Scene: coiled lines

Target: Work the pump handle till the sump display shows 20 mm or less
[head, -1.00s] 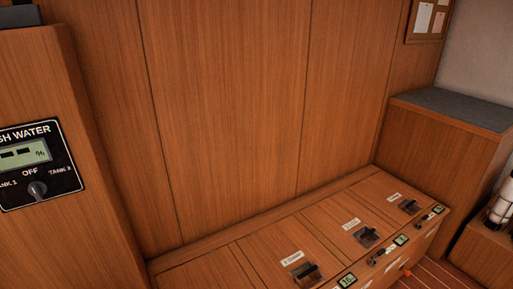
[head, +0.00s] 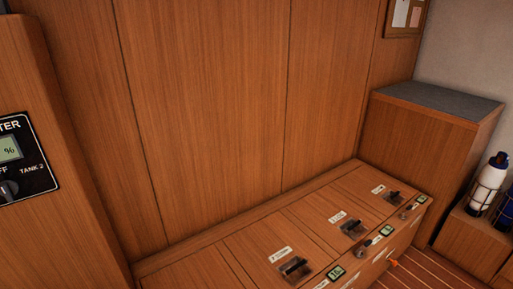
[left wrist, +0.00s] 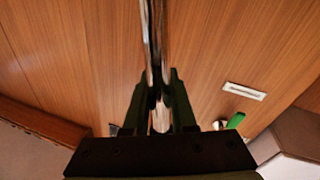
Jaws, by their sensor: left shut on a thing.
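In the left wrist view my left gripper (left wrist: 158,98) is shut around a shiny metal rod (left wrist: 155,45), which looks like the pump handle. The rod runs from the top edge of the picture down between the dark fingers; its far ends are out of sight. Neither gripper shows in the head view. Small green displays sit on the locker front at the near (head: 336,272), middle (head: 387,230) and far (head: 421,198) compartments. Their digits are too small to read, and I cannot tell whether one is the sump display.
A water panel (head: 25,160) with a "%" display and knob is cut off at left. Locker lids carry dark latches (head: 352,229). A grey-topped cabinet (head: 440,98) and racked bottles (head: 487,184) stand right. The left wrist view shows a green-handled fitting (left wrist: 236,121) and white label (left wrist: 245,91).

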